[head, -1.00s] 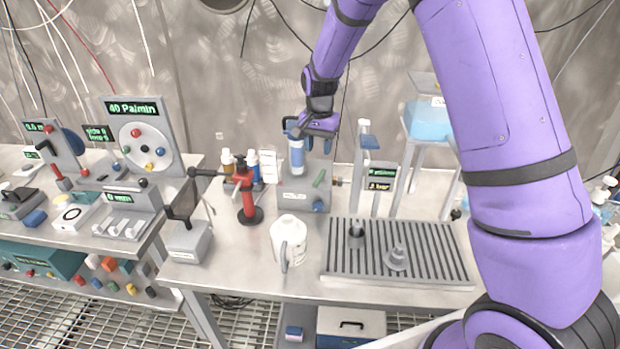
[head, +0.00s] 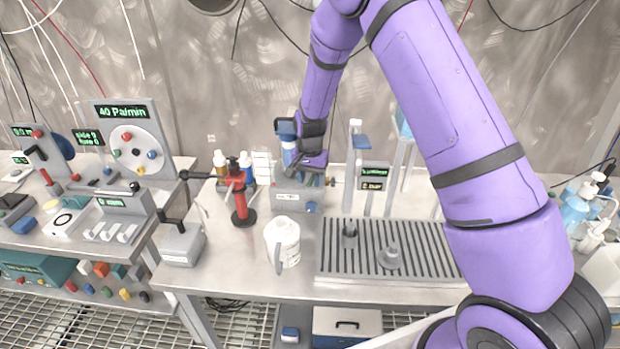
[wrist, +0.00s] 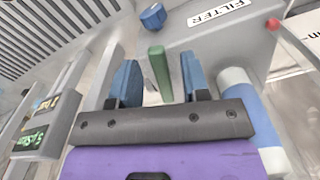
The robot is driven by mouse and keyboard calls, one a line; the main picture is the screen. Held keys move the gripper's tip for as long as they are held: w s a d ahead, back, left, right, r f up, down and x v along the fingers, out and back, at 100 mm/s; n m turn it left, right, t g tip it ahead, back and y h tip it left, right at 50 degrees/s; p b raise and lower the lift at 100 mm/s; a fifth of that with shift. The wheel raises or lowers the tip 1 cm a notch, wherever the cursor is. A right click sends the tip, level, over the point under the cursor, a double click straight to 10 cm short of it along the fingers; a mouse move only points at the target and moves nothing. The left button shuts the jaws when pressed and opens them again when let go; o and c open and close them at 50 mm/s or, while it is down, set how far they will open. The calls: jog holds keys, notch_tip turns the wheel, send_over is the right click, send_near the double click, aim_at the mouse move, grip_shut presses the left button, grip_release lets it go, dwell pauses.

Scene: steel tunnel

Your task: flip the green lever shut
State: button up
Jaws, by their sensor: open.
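The green lever (wrist: 159,72) shows in the wrist view as a short green bar on the grey filter unit (wrist: 225,45). My gripper (wrist: 160,80) is open, with one blue finger on each side of the lever's line; the lever lies between the fingertips. I cannot tell whether either finger touches it. In the head view my gripper (head: 309,160) is down at the filter unit (head: 297,198) at the back of the bench, and it and the wrist mostly hide the lever there.
A blue knob (wrist: 152,16) sits on the unit close to the lever. A blue-and-white cylinder (wrist: 248,110) stands right of my gripper. A small display (wrist: 38,128) is at left. On the bench are a red stand (head: 242,200), a white jug (head: 283,243) and a slatted tray (head: 385,262).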

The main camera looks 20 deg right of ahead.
grip_shut()
jog(key=m, duration=0.1)
jog(key=w+a+m, duration=0.1)
jog(key=m, duration=0.2)
jog(key=shift+w+a+m, duration=0.2)
jog(key=shift+w+m, duration=0.1)
grip_release()
dwell(0.3)
